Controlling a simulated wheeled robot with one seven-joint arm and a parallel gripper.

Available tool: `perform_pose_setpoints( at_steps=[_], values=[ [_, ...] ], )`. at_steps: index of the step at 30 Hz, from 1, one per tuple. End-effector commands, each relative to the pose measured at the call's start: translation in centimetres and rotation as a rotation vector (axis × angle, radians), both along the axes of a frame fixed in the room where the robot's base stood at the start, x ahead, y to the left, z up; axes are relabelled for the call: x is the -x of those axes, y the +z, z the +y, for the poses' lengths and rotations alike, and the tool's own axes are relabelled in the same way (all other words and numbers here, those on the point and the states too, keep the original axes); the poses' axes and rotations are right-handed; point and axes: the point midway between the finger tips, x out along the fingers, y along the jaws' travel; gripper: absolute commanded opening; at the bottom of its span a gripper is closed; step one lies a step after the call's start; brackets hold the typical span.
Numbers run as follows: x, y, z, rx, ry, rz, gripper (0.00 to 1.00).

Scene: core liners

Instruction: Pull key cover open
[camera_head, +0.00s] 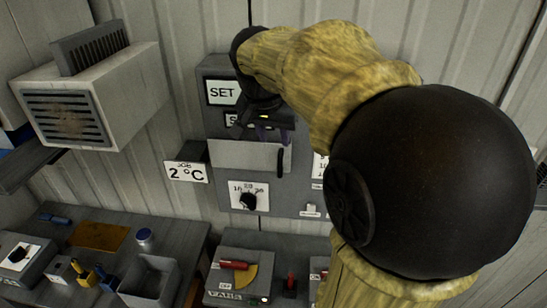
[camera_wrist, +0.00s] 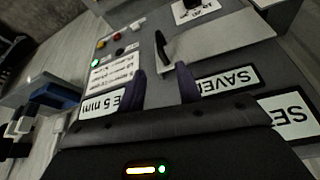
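The key cover (camera_head: 240,155) looks like a pale grey plate on the front of a grey wall panel, with an upright dark handle (camera_head: 281,163) at its right end. It lies flat against the panel and looks closed. In the wrist view, turned upside down, the cover (camera_wrist: 225,42) and its handle (camera_wrist: 161,46) lie beyond the fingertips. My gripper (camera_head: 262,133) is just above the cover in the head view. In the wrist view my gripper (camera_wrist: 162,86) has its two purple fingers apart with nothing between them. The handle is close to but apart from them.
The panel (camera_head: 228,178) carries labels, a dial (camera_head: 249,200) and small buttons (camera_wrist: 119,51). A "2 °C" sign (camera_head: 186,172) juts out at its left. A vented box (camera_head: 85,105) hangs further left. Below are a cluttered bench with a grey bin (camera_head: 150,282) and a switch box (camera_head: 236,280).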

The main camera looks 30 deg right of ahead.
Motion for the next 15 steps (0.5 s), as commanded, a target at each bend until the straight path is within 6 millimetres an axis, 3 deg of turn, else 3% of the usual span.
perform_pose_setpoints(
  at_steps=[15],
  values=[
    [-2.4, -8.5, -2.6, -0.001, -0.001, 0.006, 0.34]
  ],
)
